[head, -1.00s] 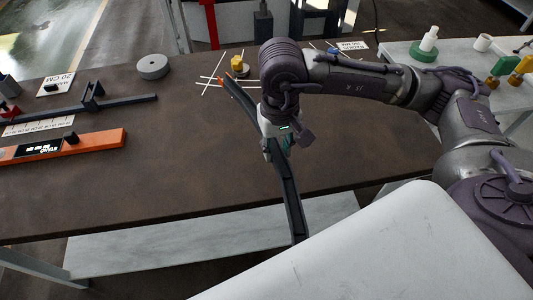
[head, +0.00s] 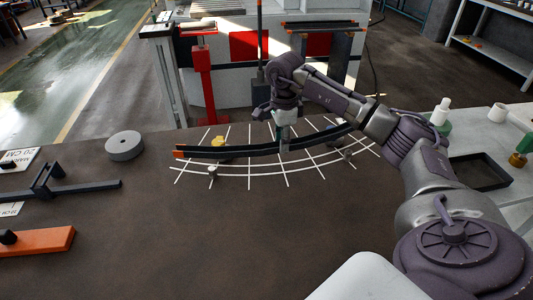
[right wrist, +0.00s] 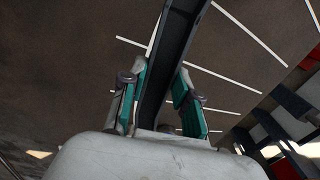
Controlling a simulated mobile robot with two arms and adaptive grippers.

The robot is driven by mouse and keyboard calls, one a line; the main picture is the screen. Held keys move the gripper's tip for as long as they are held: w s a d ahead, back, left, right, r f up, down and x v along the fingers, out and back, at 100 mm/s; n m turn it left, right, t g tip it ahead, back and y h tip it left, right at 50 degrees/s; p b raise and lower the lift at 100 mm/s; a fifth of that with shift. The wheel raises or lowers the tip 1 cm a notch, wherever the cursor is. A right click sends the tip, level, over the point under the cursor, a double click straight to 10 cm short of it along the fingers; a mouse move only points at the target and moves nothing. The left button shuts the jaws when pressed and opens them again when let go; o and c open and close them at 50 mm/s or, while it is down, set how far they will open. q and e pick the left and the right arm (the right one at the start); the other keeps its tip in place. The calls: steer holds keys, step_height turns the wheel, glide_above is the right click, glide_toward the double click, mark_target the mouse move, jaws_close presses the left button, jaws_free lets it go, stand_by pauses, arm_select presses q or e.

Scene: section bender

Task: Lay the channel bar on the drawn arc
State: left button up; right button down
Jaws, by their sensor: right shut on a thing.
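The channel bar (head: 240,151) is dark, long and gently curved, with an orange left end. It lies crosswise over the white drawn lines in the head view. The drawn arc (head: 260,175) is a white curve with several cross strokes on the brown table, and shows on the near side of the bar. My right gripper (head: 281,135) is shut on the bar near its middle. In the right wrist view the bar (right wrist: 178,45) runs between the green-padded fingers (right wrist: 160,98). I cannot tell whether the bar touches the table. My left gripper is not in view.
A yellow piece (head: 218,142) sits just behind the bar. Small grey posts (head: 213,173) stand by the arc. A grey disc (head: 125,146), a dark stand (head: 75,187) and an orange bar (head: 38,242) lie left. The table's near middle is clear.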

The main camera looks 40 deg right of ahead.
steer(key=shift+w+d+m, duration=0.25)
steer(key=shift+d+m, duration=0.05)
steer(key=shift+d, duration=0.15)
steer(key=shift+w+d, duration=0.15)
steer(key=shift+r, duration=0.1)
steer(key=b, duration=0.3)
glide_above(282, 166)
steer(key=shift+d+f, duration=0.1)
steer(key=shift+f, duration=2.9)
steer(key=shift+f, duration=0.9)
